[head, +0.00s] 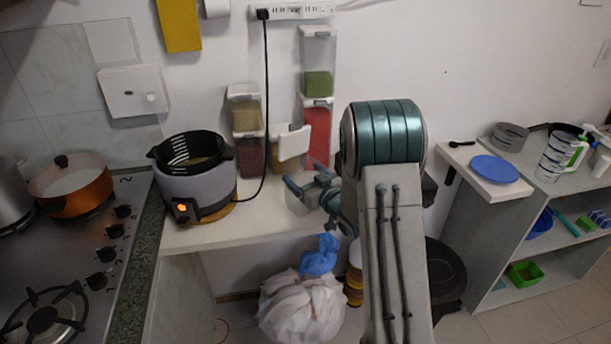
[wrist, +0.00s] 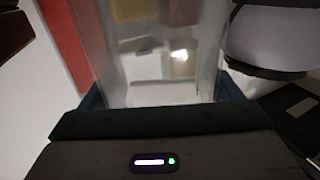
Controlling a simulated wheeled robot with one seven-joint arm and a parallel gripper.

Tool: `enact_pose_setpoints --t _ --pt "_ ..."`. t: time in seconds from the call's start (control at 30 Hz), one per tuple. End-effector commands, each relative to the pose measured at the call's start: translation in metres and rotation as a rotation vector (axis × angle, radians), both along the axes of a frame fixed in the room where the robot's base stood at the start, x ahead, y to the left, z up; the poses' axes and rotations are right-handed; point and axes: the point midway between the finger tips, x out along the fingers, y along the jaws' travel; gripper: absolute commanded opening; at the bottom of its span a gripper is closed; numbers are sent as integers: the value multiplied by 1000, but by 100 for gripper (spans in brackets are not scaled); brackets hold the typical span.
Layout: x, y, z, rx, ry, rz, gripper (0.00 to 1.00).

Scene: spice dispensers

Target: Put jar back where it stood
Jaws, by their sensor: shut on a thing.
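My gripper (head: 312,190) is shut on a clear, see-through jar (wrist: 160,92), which fills the middle of the wrist view between the two dark blue fingers. In the head view the gripper is over the white counter, in front of the wall dispensers and right of the grey fryer. There the jar shows only as a faint pale shape (head: 297,204) at the fingers, partly hidden by them. Several spice dispensers are on the wall: one with green contents (head: 318,84), one red (head: 317,138), one beige (head: 246,115) and one dark red (head: 251,156). A white lid-like piece (head: 293,143) juts out between the columns.
The grey fryer (head: 199,185) with an orange light stands on the counter (head: 250,226), its black cord running up to the power strip (head: 296,11). A white bag (head: 303,308) is on the floor below. A shelf unit (head: 485,225) stands at right.

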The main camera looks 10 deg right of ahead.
Motion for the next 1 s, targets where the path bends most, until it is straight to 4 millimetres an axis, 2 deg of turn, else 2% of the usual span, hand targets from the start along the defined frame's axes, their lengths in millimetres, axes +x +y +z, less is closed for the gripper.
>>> enact_pose_setpoints --t 0.27,0.3,0.33,0.7,0.87,1.0 --pt "0 0 -4 -1 -1 0 34" --pt "0 0 -3 0 0 0 96" --pt "0 0 -3 0 1 0 100" --pt "0 0 3 0 1 0 100" --pt "-29 -13 -1 0 0 -4 100" --pt "-60 -26 -2 1 0 -4 100"
